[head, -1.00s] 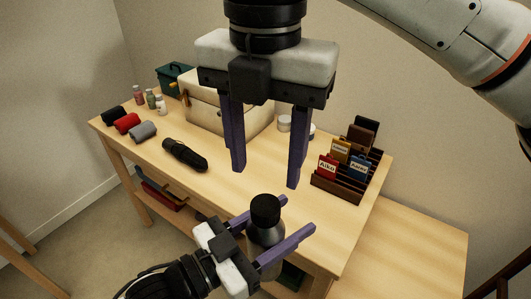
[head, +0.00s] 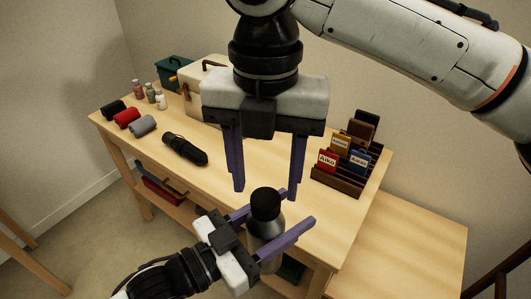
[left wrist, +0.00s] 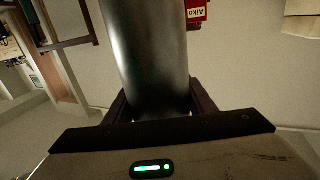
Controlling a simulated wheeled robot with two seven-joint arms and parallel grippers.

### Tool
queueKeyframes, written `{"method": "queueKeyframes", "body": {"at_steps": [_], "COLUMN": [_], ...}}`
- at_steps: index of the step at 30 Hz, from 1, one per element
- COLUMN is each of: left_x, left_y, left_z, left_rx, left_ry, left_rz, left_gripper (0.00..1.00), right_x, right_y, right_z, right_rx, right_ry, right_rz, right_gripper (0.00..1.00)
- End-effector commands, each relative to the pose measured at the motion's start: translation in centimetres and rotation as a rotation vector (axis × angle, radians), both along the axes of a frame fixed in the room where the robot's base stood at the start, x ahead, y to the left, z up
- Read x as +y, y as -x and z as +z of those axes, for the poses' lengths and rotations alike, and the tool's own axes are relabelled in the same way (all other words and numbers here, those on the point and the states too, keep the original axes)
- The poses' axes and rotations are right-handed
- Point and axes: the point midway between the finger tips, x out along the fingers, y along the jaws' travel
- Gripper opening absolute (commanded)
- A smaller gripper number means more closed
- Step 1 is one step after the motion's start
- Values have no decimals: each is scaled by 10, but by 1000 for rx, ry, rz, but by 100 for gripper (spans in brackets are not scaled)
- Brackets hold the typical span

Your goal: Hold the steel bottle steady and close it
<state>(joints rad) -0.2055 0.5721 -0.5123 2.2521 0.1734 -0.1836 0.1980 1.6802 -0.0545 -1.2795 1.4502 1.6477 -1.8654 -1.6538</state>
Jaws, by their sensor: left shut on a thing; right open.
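The steel bottle (head: 270,228) stands roughly upright in the head view, with a black cap (head: 265,204) on its top. I cannot tell how tightly the cap sits. My left gripper (head: 299,206) is shut around the bottle's body, which also fills the middle of the left wrist view (left wrist: 150,60). My right gripper (head: 267,195) points down from above with its fingers apart, open and empty. In the picture its fingertips flank the cap on both sides; whether they are level with it is hard to tell.
The wooden table (head: 225,195) lies behind the bottle. On it are a folded black umbrella (head: 185,149), several rolled cloths (head: 127,118), small bottles, a cream suitcase (head: 195,100) and a dark rack (head: 338,182) with tagged items. A lower wooden surface (head: 410,240) is at right.

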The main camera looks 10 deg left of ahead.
Motion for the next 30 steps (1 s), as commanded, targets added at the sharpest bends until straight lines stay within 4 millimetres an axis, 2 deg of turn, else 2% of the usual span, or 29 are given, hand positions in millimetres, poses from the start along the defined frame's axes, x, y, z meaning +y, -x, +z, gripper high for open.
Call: {"method": "queueKeyframes", "body": {"at_steps": [3,7,18,26,30], "left_x": [0,0,0,0,0], "left_y": [0,0,0,0,0], "left_z": [1,1,1,1,1], "left_rx": [-2,-2,-2,-2,-2], "left_ry": [2,2,2,2,2], "left_rz": [0,0,0,0,0], "left_gripper": [0,0,0,0,0], "right_x": [0,0,0,0,0], "right_y": [0,0,0,0,0], "right_z": [-17,-28,-32,-32,-32], "right_rx": [0,0,-1,-1,-1], "right_ry": [1,0,0,0,0], "right_rz": [1,0,0,0,-9], "right_gripper": [50,50,50,7,7]}}
